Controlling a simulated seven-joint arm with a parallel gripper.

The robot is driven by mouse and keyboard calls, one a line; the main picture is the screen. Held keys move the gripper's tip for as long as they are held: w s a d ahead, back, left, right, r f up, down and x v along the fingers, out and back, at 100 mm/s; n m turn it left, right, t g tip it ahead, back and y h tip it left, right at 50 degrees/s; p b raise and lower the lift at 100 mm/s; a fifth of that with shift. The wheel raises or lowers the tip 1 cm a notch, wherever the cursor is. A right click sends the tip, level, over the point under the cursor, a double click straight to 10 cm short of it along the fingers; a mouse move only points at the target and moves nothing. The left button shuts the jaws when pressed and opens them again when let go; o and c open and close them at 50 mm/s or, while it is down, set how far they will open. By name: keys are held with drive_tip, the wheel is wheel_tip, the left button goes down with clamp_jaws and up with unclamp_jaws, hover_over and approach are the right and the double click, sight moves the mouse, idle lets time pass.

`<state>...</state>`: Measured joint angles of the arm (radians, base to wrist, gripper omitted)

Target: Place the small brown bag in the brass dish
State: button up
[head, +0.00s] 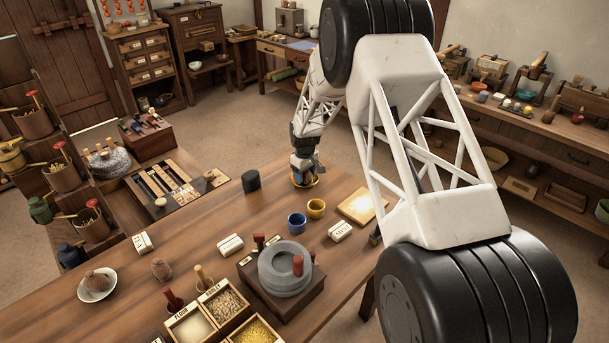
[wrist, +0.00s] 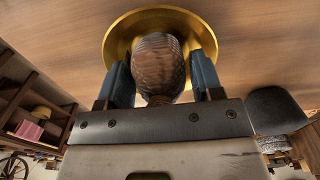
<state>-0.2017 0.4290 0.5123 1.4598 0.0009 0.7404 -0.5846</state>
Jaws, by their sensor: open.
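The brass dish (head: 311,183) stands on the wooden table under my gripper (head: 305,168), mostly hidden by it in the head view. In the wrist view the dish (wrist: 147,18) shows as a wide golden rim. A small brown, ribbed bag (wrist: 158,62) is over the dish, between the two blue fingers of my gripper (wrist: 162,72). The fingers are open, one on each side of the bag and close to it. The bag appears to rest in the dish, but its contact underneath is hidden.
A dark cylinder (head: 251,180) stands left of the dish. A blue cup (head: 297,222) and a yellow cup (head: 316,208) stand in front. A stone quern (head: 286,268) is nearer. Another brown pouch (head: 161,268) and a white bowl (head: 82,293) are at the left.

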wheel_tip(320, 180, up, 12)
drive_tip(key=shift+r, duration=0.2)
idle(0.4)
idle(0.8)
drive_tip(key=shift+s+d+r, duration=0.1)
drive_tip(key=shift+r, duration=0.1)
drive_tip(key=s+d+r+m, duration=0.2)
drive_tip(key=s+d+r, duration=0.2)
drive_tip(key=s+r, duration=0.4)
drive_tip(key=s+d+r+m+t, duration=0.1)
drive_tip(key=s+d+r, duration=0.3)
drive_tip(key=s+r, duration=0.45)
drive_tip(key=s+d+r+m, duration=0.2)
drive_tip(key=s+d+r, duration=0.3)
drive_tip(key=s, duration=0.5)
drive_tip(key=s+d+m, duration=0.2)
drive_tip(key=s, duration=1.4)
drive_tip(key=s+d+r+m+t, duration=0.1)
drive_tip(key=s+d+m, duration=0.1)
drive_tip(key=s, duration=1.4)
drive_tip(key=shift+d+t, duration=0.3)
drive_tip(key=shift+d, duration=0.3)
drive_tip(key=shift+w, duration=0.1)
